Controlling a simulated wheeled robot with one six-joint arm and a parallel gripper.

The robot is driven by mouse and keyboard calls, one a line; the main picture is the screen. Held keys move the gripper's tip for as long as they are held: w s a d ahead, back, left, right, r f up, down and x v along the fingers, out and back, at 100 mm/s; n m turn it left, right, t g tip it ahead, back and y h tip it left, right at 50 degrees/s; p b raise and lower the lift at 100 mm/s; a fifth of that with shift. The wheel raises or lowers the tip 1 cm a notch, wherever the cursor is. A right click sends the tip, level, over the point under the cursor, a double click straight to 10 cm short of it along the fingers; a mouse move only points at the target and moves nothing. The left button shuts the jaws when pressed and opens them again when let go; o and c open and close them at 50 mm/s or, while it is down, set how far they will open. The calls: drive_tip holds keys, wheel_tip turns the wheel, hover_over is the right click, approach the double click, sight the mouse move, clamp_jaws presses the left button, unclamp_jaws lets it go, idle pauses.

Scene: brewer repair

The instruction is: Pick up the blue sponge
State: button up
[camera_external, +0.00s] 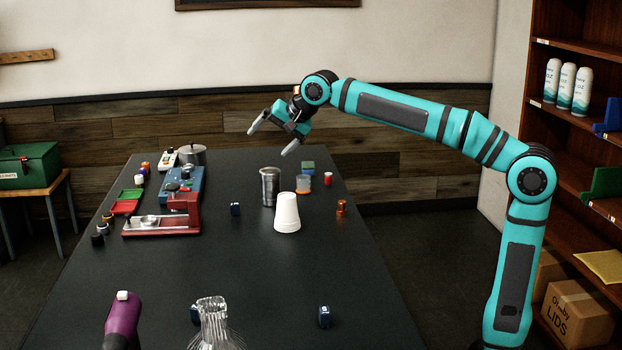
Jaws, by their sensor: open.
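A small block with a green top and a blue lower part (308,169), which looks like the sponge, lies on the dark table (270,262) toward its far end. It sits just behind a small clear cup with orange at its base (303,184). My gripper (271,139) is open and empty, with its fingers spread and pointing down to the left. It hangs in the air above the far part of the table, up and to the left of the block in the picture. Nothing is between the fingers.
A metal cup (270,187) and an upside-down white cup stack (287,212) stand near the block. A red machine (165,219) and blue machine (181,185) stand at left. A glass vessel (214,328) and purple item (122,320) are in front.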

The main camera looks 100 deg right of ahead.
drive_tip(key=w+d+f+m+g, duration=0.1)
drive_tip(key=d+m, duration=0.1)
drive_tip(key=d, duration=0.5)
drive_tip(key=d+f+m+g, duration=0.1)
drive_tip(key=d+f+m, duration=0.15)
drive_tip(key=d, duration=0.45)
drive_tip(key=m+g+y, duration=0.4)
drive_tip(key=m+g, duration=0.1)
drive_tip(key=m, duration=0.9)
hover_over(308, 164)
drive_tip(key=f, duration=1.5)
drive_tip(key=shift+w+a+f, duration=0.3)
drive_tip(key=shift+a+f, duration=0.05)
drive_tip(key=shift+f, duration=0.05)
drive_tip(key=shift+s+d+f+y, duration=0.2)
drive_tip(key=shift+s+f+y, duration=0.1)
drive_tip(key=shift+f, duration=3.65)
drive_tip(key=c, duration=1)
